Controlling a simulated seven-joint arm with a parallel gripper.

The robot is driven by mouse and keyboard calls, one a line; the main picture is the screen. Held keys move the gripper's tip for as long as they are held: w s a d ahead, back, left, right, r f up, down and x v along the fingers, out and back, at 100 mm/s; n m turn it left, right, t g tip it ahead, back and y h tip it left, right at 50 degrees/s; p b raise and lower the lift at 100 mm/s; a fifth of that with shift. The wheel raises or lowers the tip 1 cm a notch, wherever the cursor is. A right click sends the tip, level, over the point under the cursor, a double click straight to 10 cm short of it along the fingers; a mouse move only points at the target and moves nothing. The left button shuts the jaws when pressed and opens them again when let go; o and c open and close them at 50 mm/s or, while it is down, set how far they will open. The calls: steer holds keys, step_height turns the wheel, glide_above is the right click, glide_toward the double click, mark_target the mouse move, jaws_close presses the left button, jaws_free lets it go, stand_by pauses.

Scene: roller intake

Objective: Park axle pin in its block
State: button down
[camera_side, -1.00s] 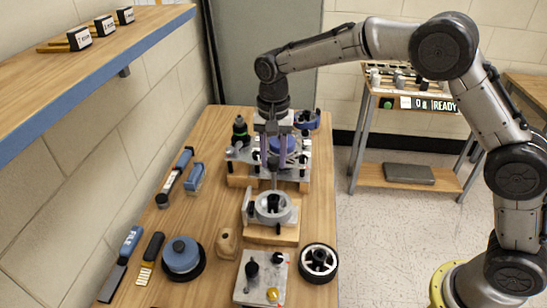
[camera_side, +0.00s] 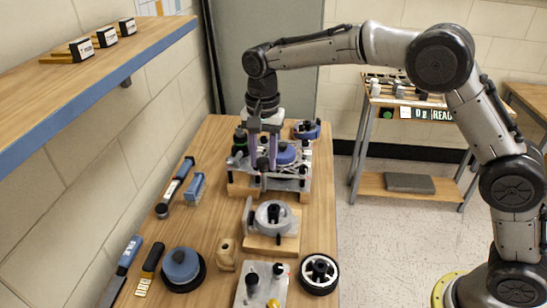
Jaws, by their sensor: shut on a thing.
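My gripper (camera_side: 263,166) points down over the bench, at the near left part of the metal fixture plate (camera_side: 292,184). It is shut on a thin grey upright pin (camera_side: 263,182), which looks like the axle pin. The pin's lower end shows in front of the plate; I cannot tell whether it touches anything. A small tan wooden block (camera_side: 227,254) with a dark hole in its top stands nearer the camera, lower left of the gripper. It may be the pin's block. A grey ring-shaped holder (camera_side: 274,216) with a dark centre sits on a wooden base between them.
A blue-topped round part (camera_side: 181,264), a file (camera_side: 124,262) and a brush (camera_side: 149,267) lie at the left. A black wheel (camera_side: 319,273) and a metal plate with knobs (camera_side: 261,285) are in front. A dark-capped bottle (camera_side: 240,141) stands close behind the gripper.

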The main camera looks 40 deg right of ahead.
steer(key=s+a+f+n, duration=0.1)
steer(key=a+f, duration=0.2)
steer(key=a, duration=1)
steer(key=shift+s+a+f, duration=0.1)
steer(key=shift+s+f, duration=0.05)
steer(key=shift+f, duration=1.25)
steer(key=shift+s+a+f, duration=0.1)
steer(key=shift+s+f, duration=0.05)
steer(key=shift+f, duration=1.2)
steer(key=shift+f, duration=0.1)
steer(key=shift+f, duration=1.85)
steer(key=shift+f, duration=0.15)
steer(key=shift+f, duration=0.6)
steer(key=shift+f, duration=1.2)
steer(key=shift+c, duration=2.2)
jaws_free()
